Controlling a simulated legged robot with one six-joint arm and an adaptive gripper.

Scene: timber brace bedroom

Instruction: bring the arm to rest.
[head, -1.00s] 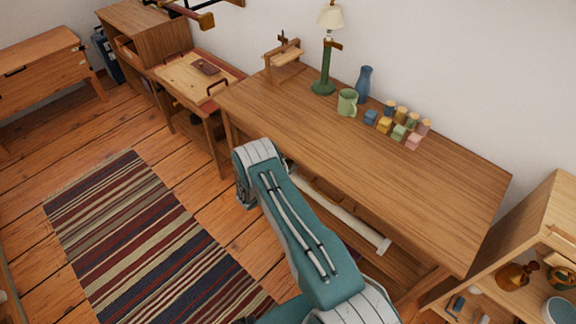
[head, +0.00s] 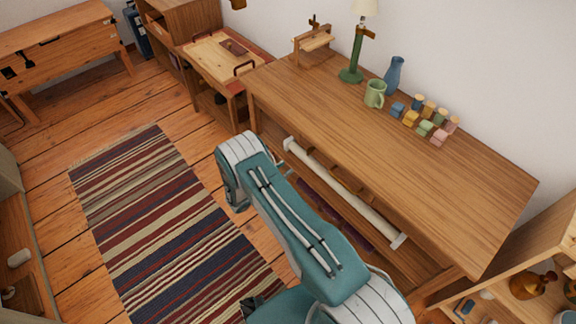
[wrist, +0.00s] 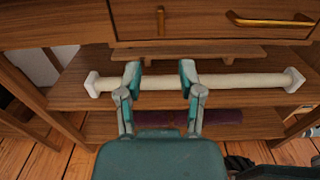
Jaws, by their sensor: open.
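My gripper (wrist: 160,80) shows in the wrist view with its two teal fingers apart and nothing held between them. Beyond the fingers, a long cream roller with white square ends (wrist: 240,82) lies along the upper shelf under the wooden table. I cannot tell from this view how far the fingertips are from it. In the head view my teal arm reaches up from the bottom edge beside the table's front, and the gripper itself is hidden there. The roller also shows in the head view (head: 345,192), under the table's front edge.
The wooden table (head: 440,178) carries a green lamp (head: 354,55), a green mug (head: 375,94), a blue vase (head: 394,72) and several coloured blocks. Drawer handles (wrist: 270,20) jut above the roller. A shelf unit (head: 510,265) stands right. A striped rug (head: 165,220) lies left on open floor.

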